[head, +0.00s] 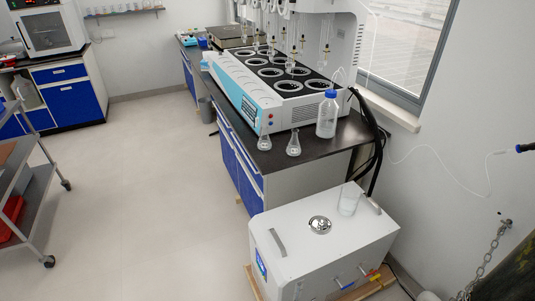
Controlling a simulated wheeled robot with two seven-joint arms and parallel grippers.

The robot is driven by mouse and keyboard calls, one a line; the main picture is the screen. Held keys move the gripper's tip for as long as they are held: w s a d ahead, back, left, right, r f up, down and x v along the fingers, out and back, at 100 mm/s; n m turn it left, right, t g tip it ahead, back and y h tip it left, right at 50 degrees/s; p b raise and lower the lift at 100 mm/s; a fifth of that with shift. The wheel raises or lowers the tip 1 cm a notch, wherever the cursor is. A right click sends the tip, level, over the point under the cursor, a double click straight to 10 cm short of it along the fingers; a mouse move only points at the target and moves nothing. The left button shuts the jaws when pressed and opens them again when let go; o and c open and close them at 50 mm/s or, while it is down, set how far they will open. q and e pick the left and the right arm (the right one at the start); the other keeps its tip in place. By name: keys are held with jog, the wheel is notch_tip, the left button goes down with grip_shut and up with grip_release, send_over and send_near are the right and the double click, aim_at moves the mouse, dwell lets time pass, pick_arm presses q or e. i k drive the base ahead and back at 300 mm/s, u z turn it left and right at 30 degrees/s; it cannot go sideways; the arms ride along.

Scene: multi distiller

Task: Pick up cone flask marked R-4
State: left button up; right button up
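Two small clear cone flasks stand upright, side by side, near the front end of the dark bench top. One is the left cone flask (264,141), and the other is the right cone flask (293,146). Both are too small to read any marking, so I cannot tell which is R-4. Neither of my grippers shows in this view.
A blue-capped bottle (326,117) stands right of the flasks on the bench top (345,136). Behind them is the multi distiller (260,85). A white chiller unit (290,248) with a beaker (349,201) on top stands in front.

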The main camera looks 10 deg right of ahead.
aim_at(264, 143)
jog(key=z, duration=0.25)
jog(key=k, duration=0.15)
jog(key=u, duration=1.1)
jog(key=i, duration=3.1)
jog(key=z, duration=2.95)
jog(key=i, duration=0.45)
